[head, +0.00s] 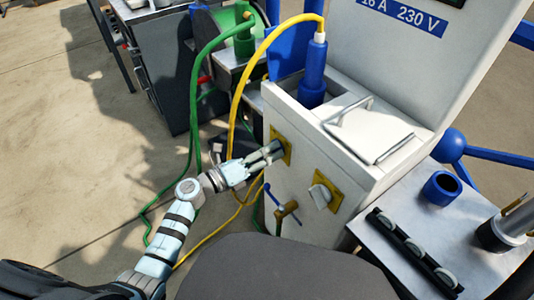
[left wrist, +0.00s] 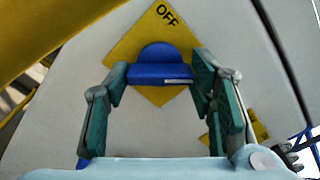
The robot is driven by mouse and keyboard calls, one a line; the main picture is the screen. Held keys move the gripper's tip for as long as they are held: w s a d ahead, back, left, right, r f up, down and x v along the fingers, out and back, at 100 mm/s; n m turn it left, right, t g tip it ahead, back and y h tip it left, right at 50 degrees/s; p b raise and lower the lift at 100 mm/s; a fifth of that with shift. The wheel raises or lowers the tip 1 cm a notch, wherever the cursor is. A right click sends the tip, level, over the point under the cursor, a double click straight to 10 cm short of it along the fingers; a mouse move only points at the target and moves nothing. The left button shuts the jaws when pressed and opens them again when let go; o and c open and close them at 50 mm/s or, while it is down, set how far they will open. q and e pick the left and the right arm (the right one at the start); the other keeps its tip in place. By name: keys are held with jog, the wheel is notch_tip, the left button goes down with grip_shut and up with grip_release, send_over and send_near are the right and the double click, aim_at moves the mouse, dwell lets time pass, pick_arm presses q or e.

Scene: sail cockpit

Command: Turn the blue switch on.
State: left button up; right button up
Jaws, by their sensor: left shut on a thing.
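The blue switch (left wrist: 160,70) sits on a yellow diamond plate (left wrist: 140,45) marked OFF near its upper corner. In the left wrist view its bar lies level, with a pale line at its right end. My left gripper (head: 272,151) is shut on the switch, with one finger at each end of the bar; the fingers also show in the left wrist view (left wrist: 160,82). In the head view the fingers hide the switch, and only part of its yellow plate (head: 286,142) shows on the white cabinet (head: 300,235). My right gripper is not in view.
A grey knob (head: 320,196) on another yellow plate is to the lower right. A brass valve (head: 287,211) sits below. Yellow (head: 236,95) and green (head: 194,100) hoses hang near my left arm. A metal side table (head: 400,235) stands at the right.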

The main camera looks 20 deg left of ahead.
pick_arm(q)
jog(key=shift+m, duration=0.3)
jog(key=o, duration=1.2)
jog(key=shift+c, duration=0.2)
jog(key=v, duration=1.2)
